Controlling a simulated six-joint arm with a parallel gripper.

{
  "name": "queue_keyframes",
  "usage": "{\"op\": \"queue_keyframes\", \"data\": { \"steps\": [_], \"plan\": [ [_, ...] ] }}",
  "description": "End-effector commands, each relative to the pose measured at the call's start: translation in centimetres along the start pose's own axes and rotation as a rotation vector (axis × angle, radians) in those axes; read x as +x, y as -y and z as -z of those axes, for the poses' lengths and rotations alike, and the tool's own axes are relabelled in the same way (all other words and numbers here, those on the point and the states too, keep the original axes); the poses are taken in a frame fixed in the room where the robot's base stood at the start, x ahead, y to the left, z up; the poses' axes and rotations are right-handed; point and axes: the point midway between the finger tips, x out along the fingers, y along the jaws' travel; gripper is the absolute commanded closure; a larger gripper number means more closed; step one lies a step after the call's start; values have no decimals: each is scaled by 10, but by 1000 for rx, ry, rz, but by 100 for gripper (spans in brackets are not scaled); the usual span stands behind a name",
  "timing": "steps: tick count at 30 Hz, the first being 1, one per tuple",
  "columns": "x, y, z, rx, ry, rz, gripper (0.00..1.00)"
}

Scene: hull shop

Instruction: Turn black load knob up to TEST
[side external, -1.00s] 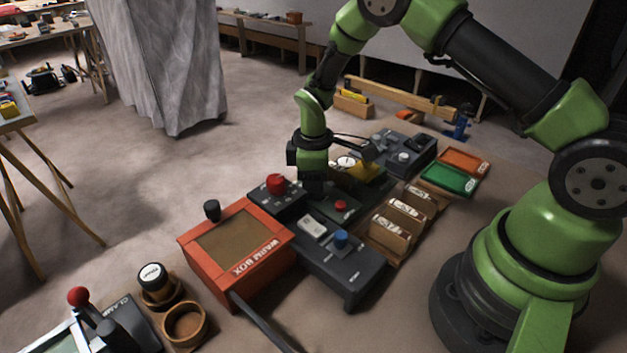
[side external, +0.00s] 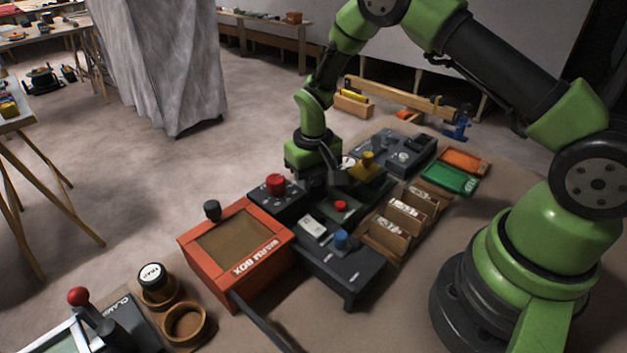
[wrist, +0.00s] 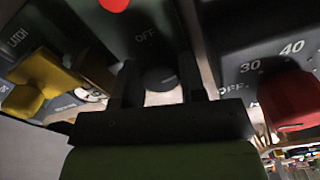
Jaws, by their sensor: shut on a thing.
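The black knob (wrist: 160,78) sits between the two fingers of my gripper (wrist: 158,88) in the wrist view, which are shut on it. Beyond it, an OFF mark shows on the dark green panel (wrist: 120,35). I cannot read a TEST mark. In the side view my gripper (side external: 312,178) is down at the dark green panel (side external: 350,208), between a red knob (side external: 275,183) and a yellow knob (side external: 367,160). There the black knob is hidden by my gripper.
The red knob with 30 and 40 marks (wrist: 290,98) is close on the right in the wrist view; the yellow knob (wrist: 40,82) is on the left. A small red button (side external: 340,205), a blue knob (side external: 341,238) and the orange warm box (side external: 262,262) stand near.

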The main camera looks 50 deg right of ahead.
Motion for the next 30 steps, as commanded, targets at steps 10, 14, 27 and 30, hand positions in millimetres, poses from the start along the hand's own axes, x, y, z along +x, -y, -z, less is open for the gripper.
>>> {"op": "queue_keyframes", "data": {
  "steps": [10, 14, 27, 30],
  "plan": [
    [-1, 0, 0, 332, 2, 0, 86],
    [-1, 0, 0, 456, 2, 0, 86],
    [-1, 0, 0, 872, 2, -1, 86],
    [-1, 0, 0, 967, 2, -1, 86]
  ]
}}
